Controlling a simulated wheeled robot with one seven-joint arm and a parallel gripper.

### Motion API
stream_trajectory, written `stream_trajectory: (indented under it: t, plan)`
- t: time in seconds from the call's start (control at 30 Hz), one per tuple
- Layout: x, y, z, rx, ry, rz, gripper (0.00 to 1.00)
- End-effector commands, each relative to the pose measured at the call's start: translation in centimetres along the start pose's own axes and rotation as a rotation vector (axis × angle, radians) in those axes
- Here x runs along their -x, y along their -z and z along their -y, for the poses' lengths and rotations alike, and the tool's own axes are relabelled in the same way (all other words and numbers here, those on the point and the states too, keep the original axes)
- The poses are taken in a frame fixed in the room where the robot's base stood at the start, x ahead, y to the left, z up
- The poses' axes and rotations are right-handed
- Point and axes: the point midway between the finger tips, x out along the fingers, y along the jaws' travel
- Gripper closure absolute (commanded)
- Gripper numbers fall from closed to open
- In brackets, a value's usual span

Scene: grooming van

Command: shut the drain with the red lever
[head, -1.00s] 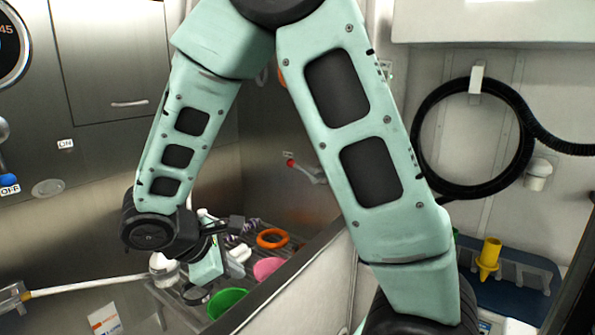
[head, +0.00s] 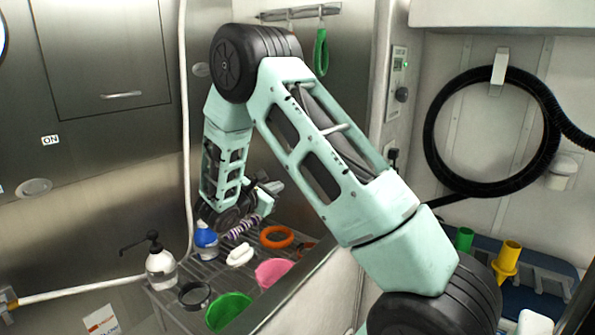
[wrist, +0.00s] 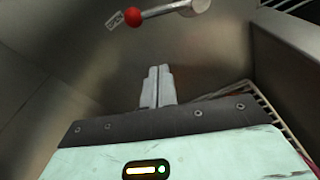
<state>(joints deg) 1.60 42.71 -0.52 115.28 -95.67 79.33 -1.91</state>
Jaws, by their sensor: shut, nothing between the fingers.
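The red lever (wrist: 133,17) shows at the top of the wrist view. It has a red ball knob on a silver arm, which runs right to a round pivot on the steel wall. The knob points left, beside a small label (wrist: 115,20) that seems to read OPEN. My gripper (wrist: 158,88) is shut and empty, its fingertips below the lever in the picture and apart from it. In the head view my gripper (head: 270,188) is above the rack, near the steel wall; my arm hides the lever there. The drain itself is not seen.

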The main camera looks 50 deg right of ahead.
Motion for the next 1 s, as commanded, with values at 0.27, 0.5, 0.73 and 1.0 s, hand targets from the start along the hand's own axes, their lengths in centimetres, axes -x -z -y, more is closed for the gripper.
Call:
stream_trajectory:
  t: [0.27,0.5,0.73,1.0]
  plan:
    - [-1.7,-0.1,0.0,0.0,0.004,0.0,1.0]
    - [-6.4,-0.3,0.1,0.001,0.006,0.0,1.0]
    - [-9.9,-1.1,-0.1,-0.002,0.001,-0.002,1.0]
    - [-8.8,-3.6,0.0,-0.001,0.001,-0.002,1.0]
